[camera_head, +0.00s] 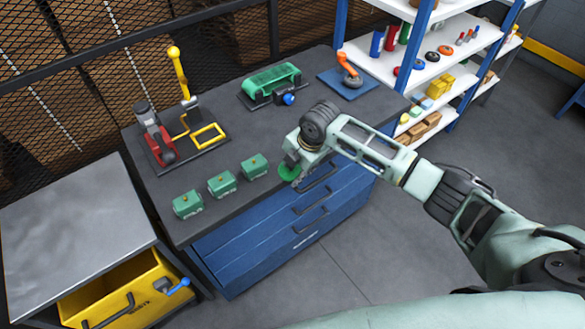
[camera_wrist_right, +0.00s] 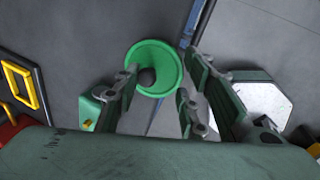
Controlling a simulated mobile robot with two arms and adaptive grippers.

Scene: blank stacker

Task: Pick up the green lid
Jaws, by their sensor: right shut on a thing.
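The green lid (camera_head: 289,173) is a small round disc at the front edge of the dark workbench, under my right gripper (camera_head: 294,163). In the right wrist view the green lid (camera_wrist_right: 174,55) looks like a shallow round dish with a dark knob in its middle. It lies between the fingers of my right gripper (camera_wrist_right: 160,92), which is shut on it. The fingers hide part of its rim. I cannot tell whether it touches the bench top or is just above it. My left gripper is not in view.
Three green boxes (camera_head: 222,184) stand in a row left of the lid. A red and yellow press (camera_head: 160,140), a green machine (camera_head: 271,82) and an orange arm on a blue plate (camera_head: 343,83) stand further back. Blue drawers (camera_head: 270,235) are below the bench top.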

